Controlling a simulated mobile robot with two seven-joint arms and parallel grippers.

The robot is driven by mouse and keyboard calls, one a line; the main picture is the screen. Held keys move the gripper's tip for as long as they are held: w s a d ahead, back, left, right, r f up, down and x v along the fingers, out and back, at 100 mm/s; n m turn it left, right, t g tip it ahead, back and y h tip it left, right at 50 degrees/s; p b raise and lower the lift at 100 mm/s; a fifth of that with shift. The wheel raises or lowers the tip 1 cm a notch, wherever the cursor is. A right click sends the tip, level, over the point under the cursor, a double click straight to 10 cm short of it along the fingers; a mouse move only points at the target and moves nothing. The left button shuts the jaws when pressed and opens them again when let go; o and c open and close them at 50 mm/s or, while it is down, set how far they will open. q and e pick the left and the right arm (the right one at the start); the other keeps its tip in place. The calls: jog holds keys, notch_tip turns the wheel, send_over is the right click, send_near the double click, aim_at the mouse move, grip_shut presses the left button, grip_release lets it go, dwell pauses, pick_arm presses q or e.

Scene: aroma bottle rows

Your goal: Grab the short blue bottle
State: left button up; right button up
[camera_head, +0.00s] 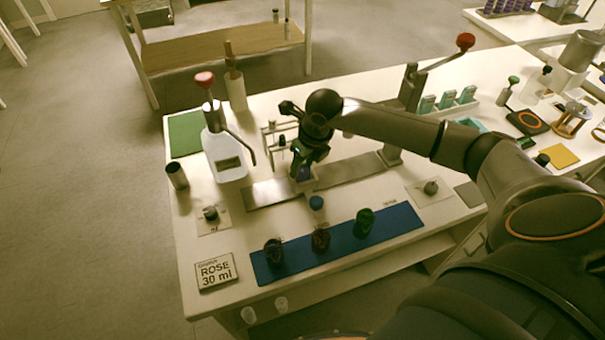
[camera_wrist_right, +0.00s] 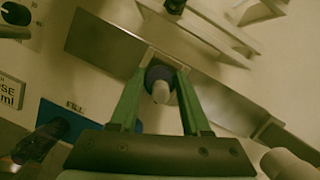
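My right gripper (camera_head: 304,160) points down over a metal strip on the table. In the right wrist view a small dark blue-purple bottle (camera_wrist_right: 152,74) with a pale top sits between the two green fingertips (camera_wrist_right: 162,78). Both fingertips are close beside it; I cannot tell whether they press on it. A bit of purple (camera_head: 303,173) shows under the gripper in the head view, just above a small pale block. My left gripper is not in view.
A blue mat (camera_head: 400,219) in front carries two dark red bottles (camera_head: 320,238) (camera_head: 273,250) and a green one (camera_head: 364,221). A white jug (camera_head: 226,158) with a lever stands left. A thin rack (camera_head: 272,142) is close beside the gripper. A ROSE 30 ml card (camera_head: 216,272) lies front left.

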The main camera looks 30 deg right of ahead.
grip_shut()
jog(key=shift+r, duration=0.1)
